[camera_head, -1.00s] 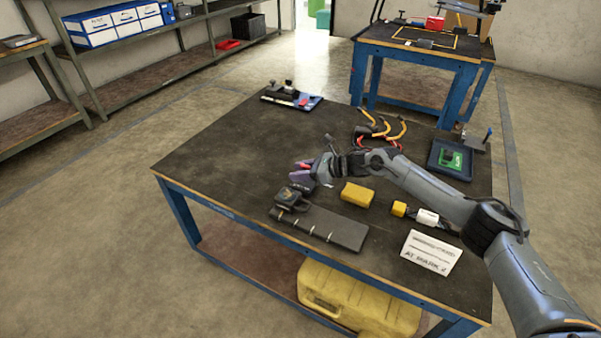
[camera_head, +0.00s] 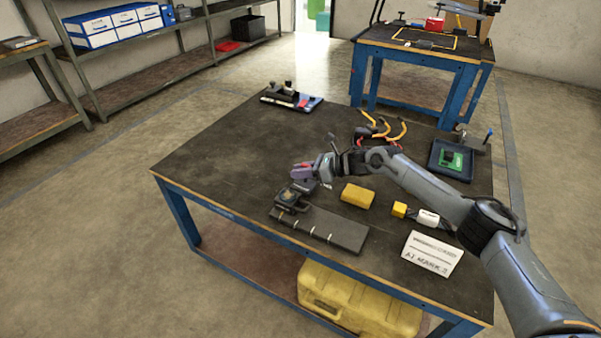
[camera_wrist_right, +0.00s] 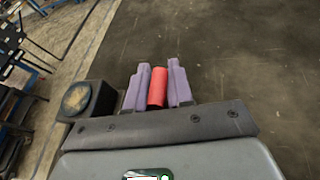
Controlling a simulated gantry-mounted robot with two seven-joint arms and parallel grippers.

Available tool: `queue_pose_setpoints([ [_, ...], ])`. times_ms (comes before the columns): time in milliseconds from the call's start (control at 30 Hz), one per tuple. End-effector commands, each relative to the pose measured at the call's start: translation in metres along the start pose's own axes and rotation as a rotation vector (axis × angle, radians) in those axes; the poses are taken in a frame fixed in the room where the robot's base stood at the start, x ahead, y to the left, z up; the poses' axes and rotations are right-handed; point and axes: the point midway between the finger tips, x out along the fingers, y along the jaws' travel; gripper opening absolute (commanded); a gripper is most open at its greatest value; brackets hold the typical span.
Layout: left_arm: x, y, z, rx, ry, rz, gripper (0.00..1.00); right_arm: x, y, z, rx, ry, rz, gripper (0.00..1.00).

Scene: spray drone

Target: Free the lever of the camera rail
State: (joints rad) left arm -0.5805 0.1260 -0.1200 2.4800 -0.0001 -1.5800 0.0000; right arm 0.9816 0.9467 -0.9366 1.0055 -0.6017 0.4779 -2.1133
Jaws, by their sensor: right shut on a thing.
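The camera rail (camera_head: 335,232) is a dark bar with pale marks, lying along the table's front edge. A black block (camera_head: 292,198) with a round top sits at its left end. A black block with a tan disc (camera_wrist_right: 78,98) shows left of the fingers in the right wrist view. My right gripper (camera_head: 301,172), with purple fingers, is just behind the block. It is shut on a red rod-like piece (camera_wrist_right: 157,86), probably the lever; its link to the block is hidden. My left gripper is out of view.
A yellow block (camera_head: 357,195), a small yellow cube (camera_head: 399,209) and a white label card (camera_head: 431,254) lie right of the rail. A dark tray (camera_head: 438,172) holds a green part. The table's left side is clear.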

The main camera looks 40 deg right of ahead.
Motion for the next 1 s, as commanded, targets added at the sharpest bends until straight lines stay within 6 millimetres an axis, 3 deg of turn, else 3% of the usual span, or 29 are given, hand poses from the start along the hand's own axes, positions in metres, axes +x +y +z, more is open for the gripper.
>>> queue_pose_setpoints([
  [600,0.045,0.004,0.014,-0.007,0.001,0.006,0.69,0.0,-0.017,-0.006,0.379,-0.083,0.159,0.0],
  [1000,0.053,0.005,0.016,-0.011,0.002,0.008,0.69,-0.002,-0.019,-0.005,0.458,-0.099,0.192,0.0],
])
